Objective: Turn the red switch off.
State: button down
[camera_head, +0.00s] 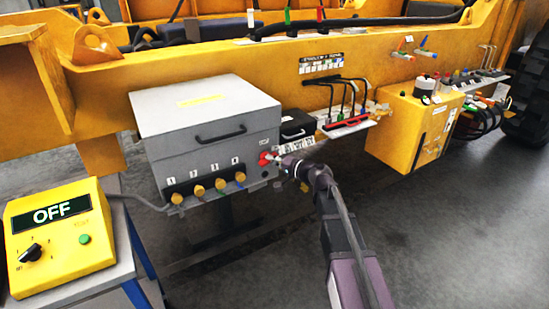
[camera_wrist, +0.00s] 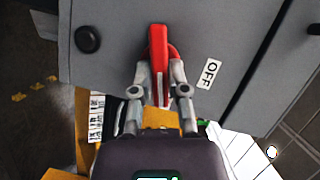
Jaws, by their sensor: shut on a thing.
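My gripper (camera_head: 275,159) reaches the switch from the right in the head view. In the wrist view my gripper (camera_wrist: 159,83) has one finger on each side of the lever and is shut on it. The fingers hide part of the lever's sides, and my arm is close in front of the box.
A yellow control box (camera_head: 60,237) with a display reading OFF stands at the left on a small table. Several coloured connectors (camera_head: 205,187) stick out of the grey box's front. The floor at lower right is clear.

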jog(key=n+p, duration=0.1)
jog(key=n+h+p, duration=0.1)
jog(key=n, duration=0.1)
jog(key=shift+a+r, duration=0.15)
jog(key=shift+r, duration=0.1)
jog(key=n+h+p, duration=0.1)
jog(key=n+h, duration=0.1)
jog(key=shift+s+a+n, duration=0.1)
jog(key=shift+s+n, duration=0.05)
jog(key=shift+n, duration=0.15)
jog(key=shift+s+f+n+t+h+p, duration=0.1)
jog(key=shift+n+t+h+p, duration=0.7)
jog(key=shift+n+h, duration=1.15)
jog(key=shift+n+y, duration=0.35)
jog(key=shift+n, duration=0.1)
jog(key=c, duration=0.6)
grip_release()
jog(key=shift+f, duration=0.1)
jog(key=shift+c, duration=0.2)
